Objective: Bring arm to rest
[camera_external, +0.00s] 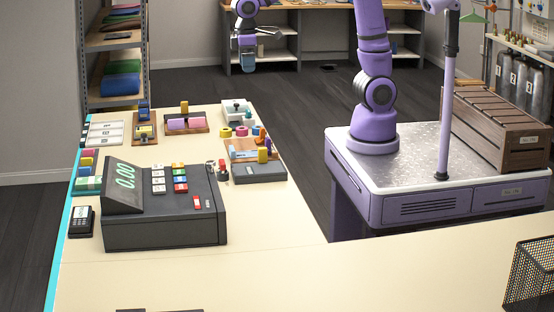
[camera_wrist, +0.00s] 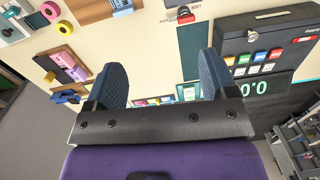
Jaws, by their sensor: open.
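My gripper (camera_external: 247,66) hangs from the purple arm (camera_external: 374,60) near the top of the external view, fingers pointing down. In the picture it sits beyond the far end of the cream counter (camera_external: 270,255). In the wrist view my gripper (camera_wrist: 162,75) has its two dark blue fingers wide apart with nothing between them, only the counter far below. The arm's upper part runs out of the top of the external view.
A dark cash register (camera_external: 165,232) stands on the counter, also in the wrist view (camera_wrist: 230,35). Several small coloured items on boards (camera_external: 186,124) lie farther back. A slatted wooden crate (camera_external: 497,150) and upright pole (camera_external: 448,95) are at right. A shelf rack (camera_external: 92,40) stands back left.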

